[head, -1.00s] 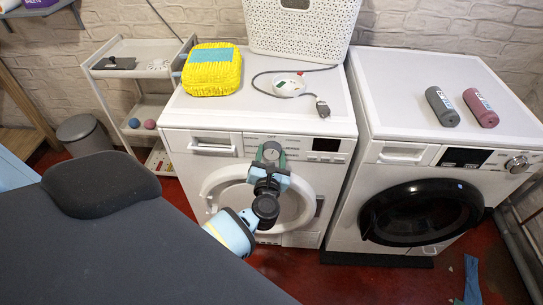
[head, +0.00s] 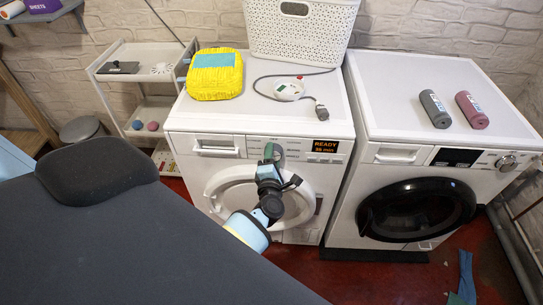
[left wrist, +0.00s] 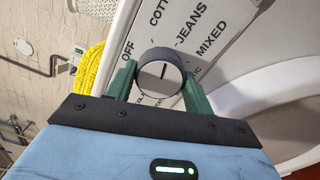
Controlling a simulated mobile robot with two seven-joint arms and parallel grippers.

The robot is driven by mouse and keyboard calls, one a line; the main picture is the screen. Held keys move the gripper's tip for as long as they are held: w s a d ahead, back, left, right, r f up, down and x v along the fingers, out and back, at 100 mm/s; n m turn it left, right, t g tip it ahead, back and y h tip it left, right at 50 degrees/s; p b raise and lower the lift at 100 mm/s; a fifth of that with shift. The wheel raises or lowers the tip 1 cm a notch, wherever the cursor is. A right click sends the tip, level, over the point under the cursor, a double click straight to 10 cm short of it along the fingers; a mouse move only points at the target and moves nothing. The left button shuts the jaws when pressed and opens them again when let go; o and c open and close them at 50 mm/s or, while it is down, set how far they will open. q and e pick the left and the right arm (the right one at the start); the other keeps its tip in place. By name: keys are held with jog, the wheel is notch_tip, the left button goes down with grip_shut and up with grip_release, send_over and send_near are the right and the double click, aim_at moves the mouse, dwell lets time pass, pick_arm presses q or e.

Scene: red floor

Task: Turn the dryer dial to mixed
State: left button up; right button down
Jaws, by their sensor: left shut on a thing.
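The dryer (head: 185,165) is the left white machine, and its display (head: 325,146) is lit with orange text that reads READY and a time in minutes. The dial (left wrist: 160,70) is round with a dark rim and a pale face. Its dark mark points up in the left wrist view, roughly toward the partly cut-off COTT label. OFF is left of it, JEANS and MIXED (left wrist: 211,40) to the right. My left gripper (head: 270,156) is shut on the dial, with one green finger on each side. My right gripper is in neither view.
A black-doored washer (head: 420,210) stands to the right with two rolled bundles on top. A white basket (head: 300,35), yellow pack (head: 215,75) and corded device (head: 289,88) are on the dryer.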

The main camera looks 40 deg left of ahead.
pick_arm(q)
jog(key=m, duration=0.2)
jog(key=shift+r+m+p, duration=0.1)
jog(key=shift+m+p, duration=0.25)
jog(key=shift+m, duration=0.05)
jog(key=m+p, duration=0.1)
jog(key=m, duration=0.3)
jog(key=shift+m, duration=0.3)
jog(key=m, duration=0.4)
jog(key=shift+m+p, duration=0.35)
jog(key=shift+m, duration=0.05)
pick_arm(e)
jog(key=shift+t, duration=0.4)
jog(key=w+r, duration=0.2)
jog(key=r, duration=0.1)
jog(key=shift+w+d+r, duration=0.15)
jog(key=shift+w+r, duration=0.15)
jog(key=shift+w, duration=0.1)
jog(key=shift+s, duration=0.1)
pick_arm(q)
jog(key=o, duration=1)
jog(key=shift+s+d, duration=0.1)
